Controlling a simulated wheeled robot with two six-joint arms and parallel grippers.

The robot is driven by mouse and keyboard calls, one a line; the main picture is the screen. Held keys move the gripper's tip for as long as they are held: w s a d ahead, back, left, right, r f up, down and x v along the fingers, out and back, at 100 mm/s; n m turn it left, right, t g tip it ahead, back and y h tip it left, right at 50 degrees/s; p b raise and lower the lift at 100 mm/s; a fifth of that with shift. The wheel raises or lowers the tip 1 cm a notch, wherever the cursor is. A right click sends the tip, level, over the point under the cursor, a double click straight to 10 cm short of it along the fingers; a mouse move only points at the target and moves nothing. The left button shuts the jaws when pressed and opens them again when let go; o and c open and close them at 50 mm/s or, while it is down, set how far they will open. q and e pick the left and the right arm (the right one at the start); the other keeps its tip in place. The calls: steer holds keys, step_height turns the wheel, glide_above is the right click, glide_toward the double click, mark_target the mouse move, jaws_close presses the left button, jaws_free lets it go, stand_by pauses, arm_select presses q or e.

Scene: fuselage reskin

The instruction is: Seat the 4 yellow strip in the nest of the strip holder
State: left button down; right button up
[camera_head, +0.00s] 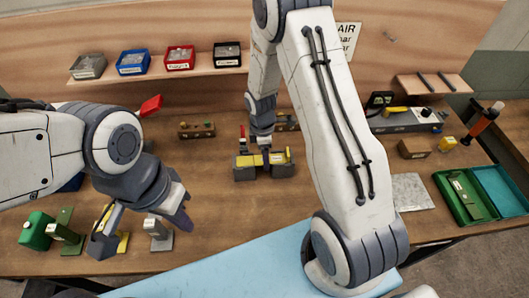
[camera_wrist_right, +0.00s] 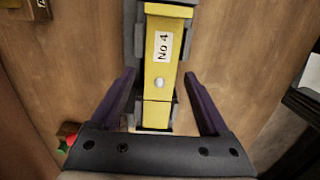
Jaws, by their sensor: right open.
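The yellow strip (camera_wrist_right: 162,60), labelled No 4, lies lengthwise along the grey strip holder (camera_wrist_right: 140,35) in the right wrist view. In the head view the strip (camera_head: 272,158) lies across the holder's dark grey end blocks (camera_head: 245,174). I cannot tell whether it is fully down in the nest. My right gripper (camera_wrist_right: 160,78) is open, with one finger on each side of the strip and a gap to both; in the head view it is above the holder. My left gripper (camera_head: 142,236) is open and apart from the strip, over the left of the bench.
Green, yellow and grey fixtures (camera_head: 62,233) stand near my left gripper. Small coloured bins (camera_head: 131,62) line the back shelf. A green open case (camera_head: 458,195) and a metal plate (camera_head: 412,192) lie at the right. The bench in front of the holder is clear.

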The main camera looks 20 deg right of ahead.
steer(key=shift+r, duration=0.35)
step_height(320, 180, up, 11)
steer(key=b, duration=0.3)
steer(key=s+a+r+m, duration=0.1)
steer(key=s+a+r, duration=0.25)
steer(key=a, duration=0.25)
arm_select(q)
step_height(320, 180, down, 3)
steer(key=shift+r, duration=0.2)
arm_select(e)
steer(key=s+a+r+m, duration=0.2)
steer(key=s+a+m, duration=0.1)
steer(key=s, duration=0.7)
steer(key=s+a+r+m+y, duration=0.1)
steer(key=s+a+r+m, duration=0.1)
steer(key=s+a, duration=0.4)
steer(key=s+m, duration=0.1)
steer(key=s, duration=0.3)
steer(key=shift+r+m+y, duration=0.3)
steer(key=shift+r, duration=0.1)
steer(key=shift+f, duration=0.1)
